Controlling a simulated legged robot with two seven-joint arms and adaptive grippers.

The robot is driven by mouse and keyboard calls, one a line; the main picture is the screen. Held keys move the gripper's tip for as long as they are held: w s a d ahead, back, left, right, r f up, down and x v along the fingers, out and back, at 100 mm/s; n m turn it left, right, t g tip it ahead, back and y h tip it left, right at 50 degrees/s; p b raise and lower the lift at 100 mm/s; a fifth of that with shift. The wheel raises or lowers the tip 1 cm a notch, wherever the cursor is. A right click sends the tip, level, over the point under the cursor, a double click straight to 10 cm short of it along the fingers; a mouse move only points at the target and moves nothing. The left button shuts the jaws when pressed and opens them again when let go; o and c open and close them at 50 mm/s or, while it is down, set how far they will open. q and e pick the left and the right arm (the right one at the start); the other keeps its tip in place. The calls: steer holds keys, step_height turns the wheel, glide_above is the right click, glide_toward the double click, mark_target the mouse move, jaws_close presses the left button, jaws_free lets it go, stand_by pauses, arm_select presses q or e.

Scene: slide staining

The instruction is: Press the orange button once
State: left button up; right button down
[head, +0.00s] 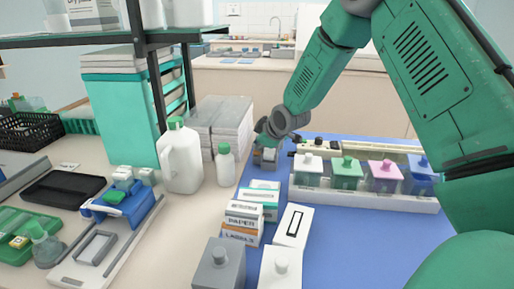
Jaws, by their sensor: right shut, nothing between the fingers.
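My right arm reaches in from the upper right. Its gripper (267,140) is shut and empty, and points down at the back left part of the blue mat (376,242). Right under the fingertips is a small grey and brownish device (265,158). I cannot make out an orange button; the gripper may hide it. I cannot tell whether the fingertips touch the device. My left gripper is not in view.
A white rack (340,197) with several capped staining jars stands right of the gripper. A small white bottle (225,165) and a white jug (180,160) stand to its left. Paper and label boxes (243,222) stand in front. The mat's front right is clear.

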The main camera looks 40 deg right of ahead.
steer(key=shift+r+p, duration=1.15)
steer(key=shift+r, duration=0.05)
steer(key=shift+r, duration=0.1)
step_height(320, 180, up, 5)
steer(key=p, duration=0.4)
steer(key=shift+p, duration=0.3)
